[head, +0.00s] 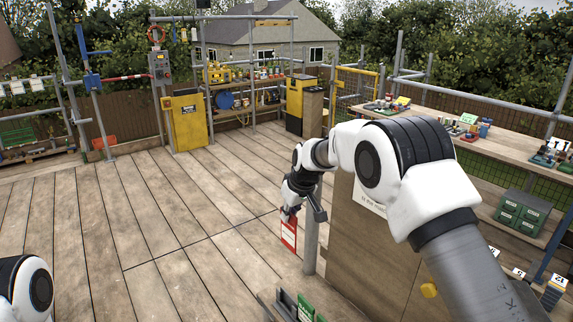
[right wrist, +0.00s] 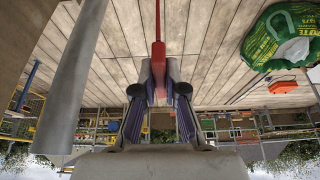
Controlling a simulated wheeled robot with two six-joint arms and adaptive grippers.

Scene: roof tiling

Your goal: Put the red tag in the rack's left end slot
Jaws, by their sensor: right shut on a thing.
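The red tag (head: 289,234), with a white face, hangs below my right gripper (head: 291,212) in the head view. The right gripper is shut on it. In the right wrist view the tag (right wrist: 158,52) shows edge-on as a thin red strip between the fingertips (right wrist: 158,85). A dark grey holder with green upright pieces (head: 304,307) is cut off at the bottom of the head view, below the tag and apart from it. I cannot tell whether this is the rack, and no left end slot can be made out. My left gripper is out of view.
A grey post (head: 311,240) stands close to the right of the tag. A wooden bench (head: 480,133) with a board side stands to the right. A green bag (right wrist: 283,38) lies on the deck in the right wrist view. The deck's left and middle are clear.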

